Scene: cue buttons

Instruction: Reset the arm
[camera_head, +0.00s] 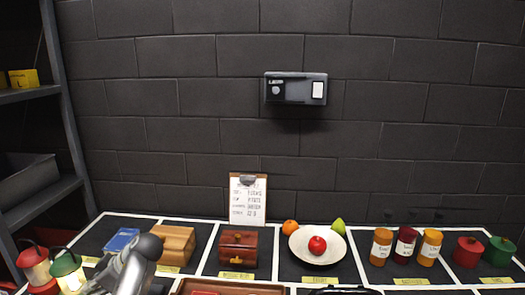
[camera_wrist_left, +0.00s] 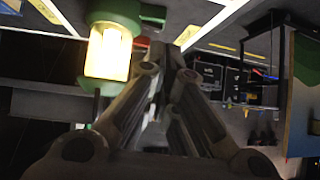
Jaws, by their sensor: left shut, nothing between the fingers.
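My left arm comes into the head view from the bottom left, as a grey shape with a dark rounded end, in front of the table's left part. In the left wrist view my left gripper (camera_wrist_left: 172,55) is shut, with its fingertips together and nothing held. A lit green lantern (camera_wrist_left: 110,40) shows just left of the fingers there. In the head view this green lantern (camera_head: 68,271) stands left of my arm, beside a red lantern (camera_head: 35,264). I cannot tell whether the gripper touches the lantern. My right gripper is in neither view.
The table holds a blue book (camera_head: 121,240), a wooden box (camera_head: 175,245), a brown chest (camera_head: 238,249), a white plate (camera_head: 303,254) with a red apple (camera_head: 317,245), and several jars (camera_head: 405,246). A grey box (camera_head: 296,88) hangs on the wall. A shelf (camera_head: 40,195) stands left.

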